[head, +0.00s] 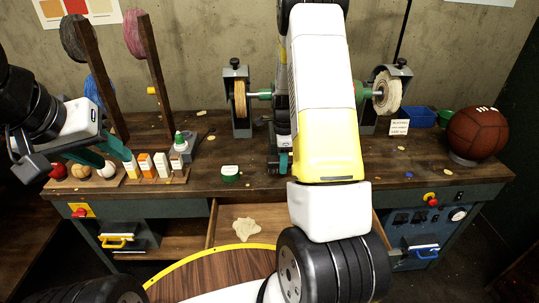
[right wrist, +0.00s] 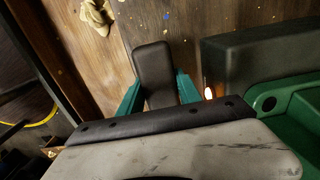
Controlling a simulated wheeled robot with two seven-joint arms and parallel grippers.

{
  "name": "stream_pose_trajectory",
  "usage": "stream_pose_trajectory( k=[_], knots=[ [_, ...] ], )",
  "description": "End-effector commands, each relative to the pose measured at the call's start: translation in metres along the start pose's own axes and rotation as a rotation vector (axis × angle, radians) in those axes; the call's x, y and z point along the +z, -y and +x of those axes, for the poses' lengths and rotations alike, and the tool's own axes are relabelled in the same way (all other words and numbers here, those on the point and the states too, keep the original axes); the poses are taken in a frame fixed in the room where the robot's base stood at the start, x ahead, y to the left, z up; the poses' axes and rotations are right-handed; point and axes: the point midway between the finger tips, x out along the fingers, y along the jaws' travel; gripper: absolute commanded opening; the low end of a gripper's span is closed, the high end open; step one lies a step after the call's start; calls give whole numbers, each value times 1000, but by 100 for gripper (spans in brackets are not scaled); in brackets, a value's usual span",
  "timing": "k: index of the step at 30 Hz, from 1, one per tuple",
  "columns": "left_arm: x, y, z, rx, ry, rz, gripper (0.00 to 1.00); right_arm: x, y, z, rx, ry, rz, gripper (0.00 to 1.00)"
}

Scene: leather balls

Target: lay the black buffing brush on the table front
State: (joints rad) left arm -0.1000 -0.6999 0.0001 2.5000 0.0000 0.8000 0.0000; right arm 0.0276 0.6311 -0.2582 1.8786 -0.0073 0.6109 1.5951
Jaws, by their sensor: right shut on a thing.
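The black buffing brush (right wrist: 153,66), a dark rounded block, stands out between the green fingers of my right gripper (right wrist: 160,92) in the right wrist view. The gripper is shut on it over the wooden table (head: 320,195). In the head view my right arm hides most of this gripper; only a bit of teal finger shows left of the arm. I cannot tell whether the brush touches the table. My left gripper (head: 101,152) has its teal fingers apart, by the rack of balls at the table's left, and seems empty.
An open drawer with a pale cloth (head: 245,229) is below the table front. A green tin (head: 230,173) and a buffing wheel (head: 240,99) stand left of my right arm. A brown ball (head: 477,133) sits at the right. The table front right of my arm looks largely clear.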

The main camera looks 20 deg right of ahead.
Motion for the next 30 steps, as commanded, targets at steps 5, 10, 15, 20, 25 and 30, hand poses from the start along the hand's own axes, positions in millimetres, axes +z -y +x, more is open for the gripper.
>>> stream_pose_trajectory(
  k=[5, 10, 15, 20, 25, 30],
  knots=[
    [0, 0, 0, 0, 0, 0, 36, -3, 10, 6, 2, 0, 1, 0],
    [0, 0, 0, 0, 0, 0, 36, -3, 9, 33, 3, -1, 1, 0],
    [0, 0, 0, 0, 0, 0, 36, -2, 10, 36, -2, -1, 0, 0],
    [0, 0, 0, 0, 0, 0, 36, -2, 10, 37, -1, -1, 0, 0],
    [0, 0, 0, 0, 0, 0, 36, -2, 10, 39, 0, -1, 0, 60],
    [0, 0, 0, 0, 0, 0, 36, -2, 10, 38, 0, 0, 0, 62]
  ],
)
